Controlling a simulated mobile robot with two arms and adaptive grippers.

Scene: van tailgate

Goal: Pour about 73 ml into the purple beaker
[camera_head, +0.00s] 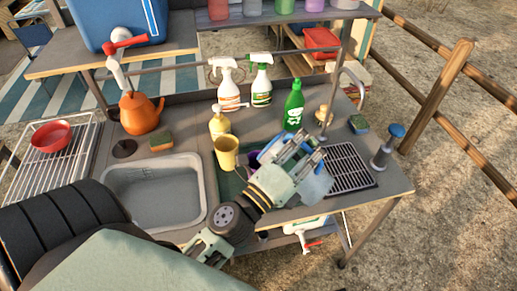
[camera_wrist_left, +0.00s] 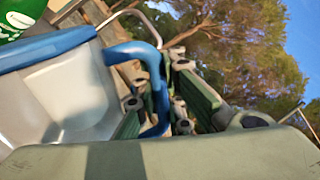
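A clear jug with a blue rim and blue handle (camera_head: 316,187) is at the right of the sink in the head view. The jug body (camera_wrist_left: 70,95) fills the left of the left wrist view, its blue handle between the fingers. My left gripper (camera_head: 303,150) is shut on that handle; the fingers also show in the wrist view (camera_wrist_left: 165,105). The purple beaker (camera_head: 254,158) stands just left of the jug, mostly hidden by the jug and gripper. The jug's exact tilt and liquid level cannot be told. My right gripper is not in view.
A yellow cup (camera_head: 227,155) stands close left of the purple beaker. A yellow dispenser (camera_head: 219,125) and green bottle (camera_head: 294,105) stand behind. A black drying rack (camera_head: 350,168) lies to the right, and the sink (camera_head: 155,193) to the left.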

